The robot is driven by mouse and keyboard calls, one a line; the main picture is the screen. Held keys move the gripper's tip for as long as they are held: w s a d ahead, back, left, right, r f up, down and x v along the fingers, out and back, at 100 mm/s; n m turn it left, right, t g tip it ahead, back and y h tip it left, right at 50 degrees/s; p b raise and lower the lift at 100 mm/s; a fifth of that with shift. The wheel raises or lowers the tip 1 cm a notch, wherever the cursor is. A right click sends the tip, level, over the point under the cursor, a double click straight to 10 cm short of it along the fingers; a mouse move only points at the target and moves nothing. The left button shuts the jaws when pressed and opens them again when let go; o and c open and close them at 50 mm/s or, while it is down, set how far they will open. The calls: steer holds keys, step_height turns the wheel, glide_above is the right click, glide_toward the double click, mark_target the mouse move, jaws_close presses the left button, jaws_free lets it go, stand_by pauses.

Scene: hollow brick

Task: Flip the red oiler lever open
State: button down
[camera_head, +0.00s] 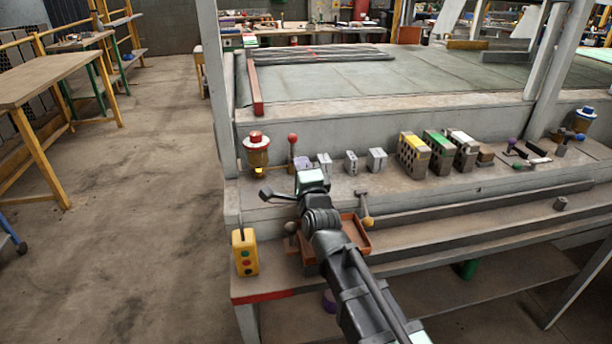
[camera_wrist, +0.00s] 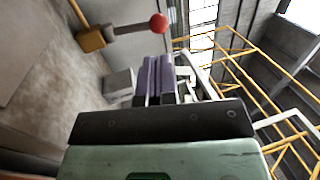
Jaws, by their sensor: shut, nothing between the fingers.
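The oiler (camera_head: 256,154) with a red cap and an amber body stands at the left end of the ledge. I cannot make out a separate small lever on its cap. A grey rod topped by a red ball (camera_head: 292,138) stands upright just right of it. The ball also shows in the wrist view (camera_wrist: 158,22), its rod running left toward a yellow block (camera_wrist: 91,39). My gripper (camera_head: 302,162) has purple fingers, which show pressed together and empty in the wrist view (camera_wrist: 157,72). The fingers are near the rod, apart from the ball in the wrist view.
Several grey blocks (camera_head: 351,163) and hollow bricks (camera_head: 413,155) line the ledge to the right. A blue-capped oiler (camera_head: 584,119) stands at the far right. An orange tray (camera_head: 356,234) lies beneath my arm.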

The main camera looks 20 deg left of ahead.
mark_target(294, 137)
steer(key=p+x, duration=0.1)
steer(key=x, duration=0.5)
steer(key=shift+w+a+r, duration=0.1)
steer(key=shift+w+a, duration=0.1)
steer(key=shift+w, duration=0.15)
steer(key=shift+w+a+r+p, duration=0.45)
steer(key=shift+w+r+p, duration=0.35)
steer(key=shift+w+p, duration=0.05)
